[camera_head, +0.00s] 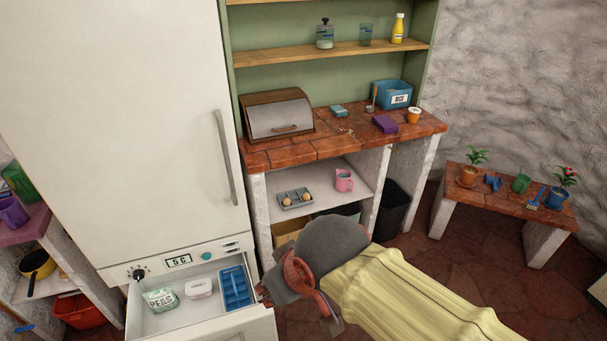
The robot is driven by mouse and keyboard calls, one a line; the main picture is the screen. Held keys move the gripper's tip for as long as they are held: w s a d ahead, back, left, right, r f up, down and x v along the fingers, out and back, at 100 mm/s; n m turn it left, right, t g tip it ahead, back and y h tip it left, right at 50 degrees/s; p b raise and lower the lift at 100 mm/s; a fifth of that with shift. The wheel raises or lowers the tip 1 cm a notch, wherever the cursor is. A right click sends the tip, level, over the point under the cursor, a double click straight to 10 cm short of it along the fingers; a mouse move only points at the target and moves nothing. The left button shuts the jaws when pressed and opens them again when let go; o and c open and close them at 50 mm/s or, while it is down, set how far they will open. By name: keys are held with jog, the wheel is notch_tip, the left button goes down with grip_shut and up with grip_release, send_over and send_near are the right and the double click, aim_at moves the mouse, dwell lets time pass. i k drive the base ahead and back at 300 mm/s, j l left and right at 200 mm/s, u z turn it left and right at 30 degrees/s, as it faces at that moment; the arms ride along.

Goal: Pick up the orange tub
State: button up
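A small orange tub with a pale band (414,115) stands upright on the tiled counter (340,143), near its right end. It is just right of a purple block-like item (385,124) and in front of a blue labelled box (392,95). My gripper (265,293) is low in the picture, beside the open freezer drawer, well below and left of the tub. My arm runs from it to the lower right. The fingers are small and dark here, partly hidden by the wrist, and I cannot tell whether they are open or shut.
The open drawer (185,318) holds a bag of peas, a white tub and a blue ice tray. A bread box (279,116) stands on the counter's left. A shelf (330,53) runs above the counter. A bench (505,199) with plants stands at right, with floor before it.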

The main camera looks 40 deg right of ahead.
aim_at(415, 113)
jog(key=z, duration=1.85)
jog(key=i+l+z, duration=0.1)
jog(key=i+l, duration=0.2)
jog(key=i, duration=0.35)
jog(key=i+l+z, duration=0.1)
jog(key=i+l, duration=0.15)
jog(key=i, duration=0.45)
jog(key=i+l, duration=0.15)
jog(key=i, duration=0.55)
jog(key=i+l+z, duration=0.15)
jog(key=i, duration=0.5)
jog(key=l, duration=0.05)
